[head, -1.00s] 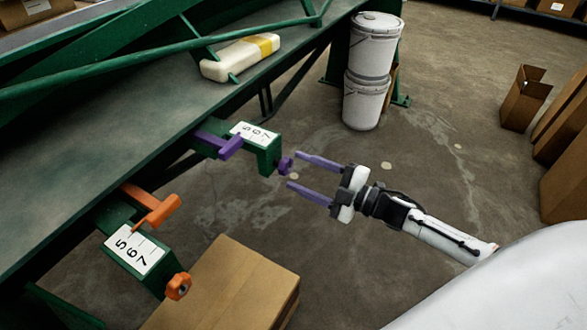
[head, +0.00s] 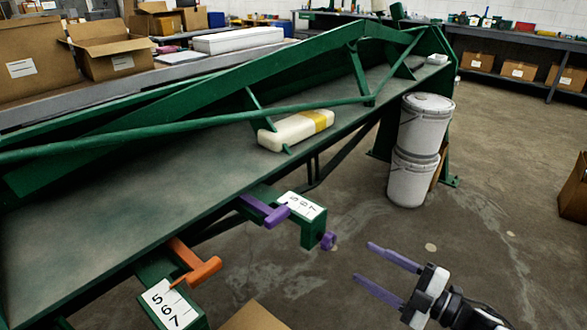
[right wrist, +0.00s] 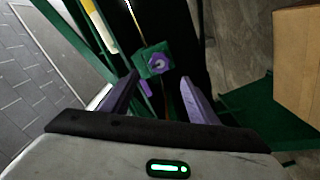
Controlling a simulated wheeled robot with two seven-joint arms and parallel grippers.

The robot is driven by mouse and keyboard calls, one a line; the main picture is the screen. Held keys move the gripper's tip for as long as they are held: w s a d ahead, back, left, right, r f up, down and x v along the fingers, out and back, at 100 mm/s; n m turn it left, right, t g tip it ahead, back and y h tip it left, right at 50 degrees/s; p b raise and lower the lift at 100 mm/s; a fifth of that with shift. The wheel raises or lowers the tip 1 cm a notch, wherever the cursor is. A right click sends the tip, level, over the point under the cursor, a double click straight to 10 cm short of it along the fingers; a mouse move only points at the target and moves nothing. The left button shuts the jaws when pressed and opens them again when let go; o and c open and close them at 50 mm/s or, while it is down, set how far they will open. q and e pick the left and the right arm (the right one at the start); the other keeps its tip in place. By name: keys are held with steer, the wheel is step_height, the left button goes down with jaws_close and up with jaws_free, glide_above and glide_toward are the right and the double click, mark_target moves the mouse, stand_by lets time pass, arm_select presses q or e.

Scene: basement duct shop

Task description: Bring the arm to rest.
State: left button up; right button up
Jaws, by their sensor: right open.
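My right gripper (head: 391,272) is open and empty, with purple fingers, at the lower right of the head view. It is apart from the green bench machine and to the right of its purple knob (head: 328,241). In the right wrist view the knob (right wrist: 158,63) shows ahead, between and beyond my open fingers (right wrist: 160,97). The purple stop (head: 267,210) and the orange stop (head: 193,264) sit on green brackets with number scales (head: 301,206) at the machine's front edge. My left gripper is not in view.
The long green machine (head: 130,215) fills the left and middle. A cream block with a yellow band (head: 296,130) lies on it. Two stacked white buckets (head: 413,180) stand on the floor behind. A cardboard box (head: 255,317) is at the bottom. Floor right of the buckets is open.

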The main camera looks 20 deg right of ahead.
steer(key=s+a+f+m+g+h, duration=0.6)
steer(key=s+a+f+m, duration=0.9)
steer(key=s+a, duration=0.2)
steer(key=shift+s+a+f+m+g, duration=0.2)
steer(key=shift+s+f+m+g, duration=0.1)
steer(key=shift+s+f+g, duration=0.1)
